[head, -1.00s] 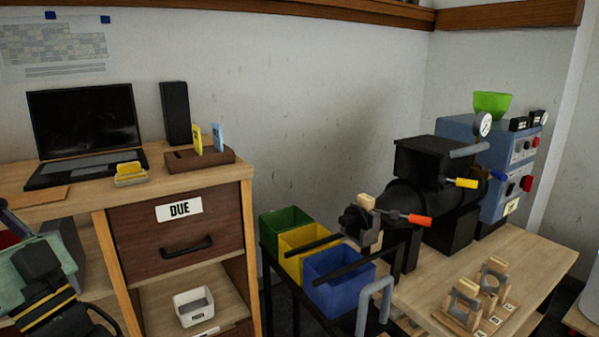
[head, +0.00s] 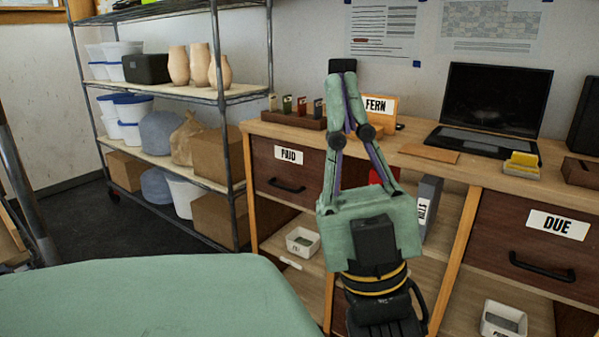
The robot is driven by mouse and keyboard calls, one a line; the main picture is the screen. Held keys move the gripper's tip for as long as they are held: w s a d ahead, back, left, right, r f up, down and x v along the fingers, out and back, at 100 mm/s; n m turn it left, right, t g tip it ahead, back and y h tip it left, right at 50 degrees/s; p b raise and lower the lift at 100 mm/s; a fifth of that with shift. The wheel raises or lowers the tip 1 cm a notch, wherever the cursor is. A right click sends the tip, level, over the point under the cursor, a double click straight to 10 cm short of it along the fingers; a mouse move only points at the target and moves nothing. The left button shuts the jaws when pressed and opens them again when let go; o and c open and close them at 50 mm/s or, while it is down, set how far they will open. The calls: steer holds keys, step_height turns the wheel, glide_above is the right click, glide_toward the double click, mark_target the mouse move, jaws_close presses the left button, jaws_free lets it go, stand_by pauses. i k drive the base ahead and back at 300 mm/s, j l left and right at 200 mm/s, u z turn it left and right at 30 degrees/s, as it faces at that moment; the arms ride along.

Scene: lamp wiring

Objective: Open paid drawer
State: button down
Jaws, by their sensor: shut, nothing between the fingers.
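The paid drawer (head: 272,180) is the dark wood drawer at the left of the desk, with a white PAID label (head: 289,155) and a black bar handle (head: 287,186). It looks closed, its front in line with the desk frame. My gripper (head: 342,68) is raised in front of the desk, to the right of this drawer, fingertips together and empty. It does not touch the handle in this view. The gripper covers part of the desk front and the FERN sign (head: 378,107).
The due drawer (head: 525,240) is at right, closed. A laptop (head: 489,110) stands on the desk. A metal shelf (head: 215,95) with tubs and boxes is close to the desk's left side. A small white bin (head: 303,241) sits below the paid drawer. Dark floor shows at left.

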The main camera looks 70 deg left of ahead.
mark_target(293, 173)
steer(key=u, duration=2.1)
steer(key=i+l, duration=0.15)
steer(key=i, duration=0.2)
steer(key=i+l+u, duration=0.1)
steer(key=i, duration=0.3)
steer(key=i+l+u, duration=0.1)
steer(key=i, duration=0.25)
